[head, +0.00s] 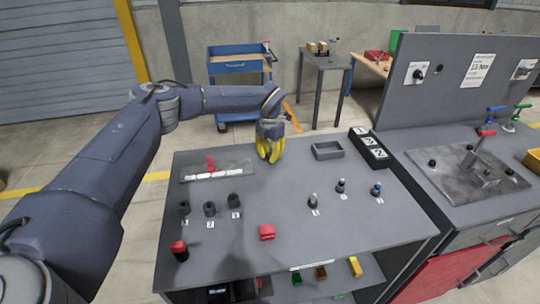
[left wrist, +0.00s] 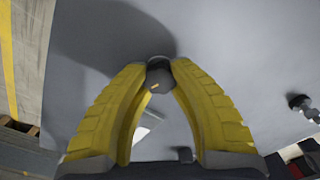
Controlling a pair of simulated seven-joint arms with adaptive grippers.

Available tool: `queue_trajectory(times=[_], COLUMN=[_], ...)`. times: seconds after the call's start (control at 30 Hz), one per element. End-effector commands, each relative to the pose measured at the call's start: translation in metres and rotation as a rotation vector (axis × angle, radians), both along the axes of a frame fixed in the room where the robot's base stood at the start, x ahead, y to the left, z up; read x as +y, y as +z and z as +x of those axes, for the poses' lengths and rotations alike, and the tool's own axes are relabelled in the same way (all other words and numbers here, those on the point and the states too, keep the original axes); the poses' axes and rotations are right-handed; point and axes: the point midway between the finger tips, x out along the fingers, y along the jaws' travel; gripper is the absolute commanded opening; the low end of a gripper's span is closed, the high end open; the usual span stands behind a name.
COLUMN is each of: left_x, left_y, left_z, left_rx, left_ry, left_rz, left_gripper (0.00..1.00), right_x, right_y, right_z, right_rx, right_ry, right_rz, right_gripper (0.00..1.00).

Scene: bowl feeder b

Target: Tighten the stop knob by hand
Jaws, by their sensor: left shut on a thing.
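The stop knob appears to be the small dark grey round knob (left wrist: 160,80) with a yellow mark, between my fingertips in the left wrist view. My left gripper (left wrist: 160,68) is shut on it, one yellow finger on each side. In the head view my left gripper (head: 270,157) points down at the back edge of the grey table (head: 285,195), and the knob is hidden behind the fingers there. Whether the knob is turned tight cannot be told. My right gripper is not in view.
A metal plate with a red lever (head: 210,165) lies left of the gripper. A grey tray (head: 327,151) and a black box with white labels (head: 369,148) stand right. The table's middle is mostly clear.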

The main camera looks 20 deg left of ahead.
Motion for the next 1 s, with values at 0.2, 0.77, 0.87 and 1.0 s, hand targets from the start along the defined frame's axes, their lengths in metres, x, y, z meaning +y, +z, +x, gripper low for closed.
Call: queue_trajectory(times=[0.2,0.77,0.87,1.0], left_x=[0.000,0.000,0.000,0.000], left_y=[-0.001,0.022,0.039,0.064], left_z=[-0.001,0.001,0.000,0.000], left_rx=[0.004,-0.001,-0.001,-0.001], left_ry=[0.001,0.002,0.002,0.001], left_rz=[-0.001,0.000,0.000,0.000], left_gripper=[0.46,0.54,0.54,0.54], right_x=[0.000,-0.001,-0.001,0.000], right_y=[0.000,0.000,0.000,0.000], right_z=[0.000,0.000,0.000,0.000], right_rx=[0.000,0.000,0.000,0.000], right_ry=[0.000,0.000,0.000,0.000], right_rz=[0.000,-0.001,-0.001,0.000], right_gripper=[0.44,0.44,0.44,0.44])
